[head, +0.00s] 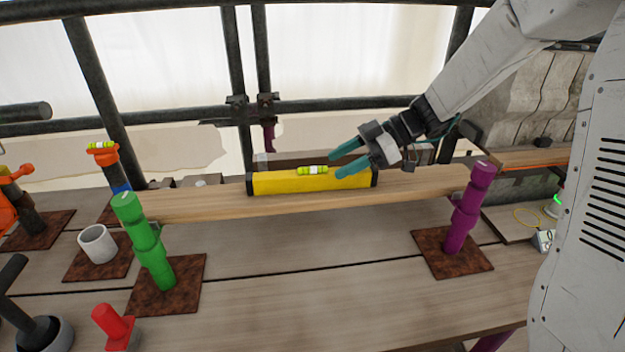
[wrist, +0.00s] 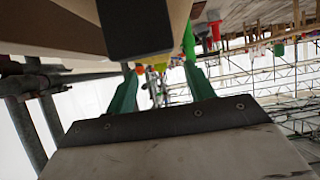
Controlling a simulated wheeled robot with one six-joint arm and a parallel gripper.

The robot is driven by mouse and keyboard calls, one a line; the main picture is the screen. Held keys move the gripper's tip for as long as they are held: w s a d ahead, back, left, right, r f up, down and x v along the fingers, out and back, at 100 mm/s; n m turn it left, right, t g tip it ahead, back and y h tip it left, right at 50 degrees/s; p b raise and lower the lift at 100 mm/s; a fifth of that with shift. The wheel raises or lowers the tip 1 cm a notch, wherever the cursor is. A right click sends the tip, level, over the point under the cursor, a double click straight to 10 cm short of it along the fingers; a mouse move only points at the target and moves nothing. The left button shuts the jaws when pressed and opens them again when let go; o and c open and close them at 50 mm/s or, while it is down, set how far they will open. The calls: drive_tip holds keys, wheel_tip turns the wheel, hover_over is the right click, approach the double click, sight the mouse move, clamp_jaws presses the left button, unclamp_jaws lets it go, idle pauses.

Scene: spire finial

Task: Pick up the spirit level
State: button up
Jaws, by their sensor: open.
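The spirit level (head: 275,184) is a yellow bar with black ends and a green vial on top. It lies lengthwise along a wooden plank (head: 215,203) in the head view. My gripper (head: 335,165) is open, its two teal fingers pointing left over the level's right half, near the vial. The lower finger overlaps the level's top edge in the picture; I cannot tell whether it touches. In the wrist view my gripper (wrist: 160,88) shows spread fingers with nothing held between them. A dark block (wrist: 137,25) at the top there looks like the level's black end.
A green post (head: 150,245) and a purple post (head: 464,212) stand in front of the plank on rusty plates. A white cup (head: 97,244) and a red piece (head: 114,324) are at left. Dark scaffold bars (head: 330,103) run behind. The middle of the deck is clear.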

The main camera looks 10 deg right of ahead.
sight(316, 171)
drive_tip(key=x, duration=0.5)
drive_tip(key=shift+a+r, duration=0.15)
drive_tip(key=shift+r, duration=0.15)
clamp_jaws()
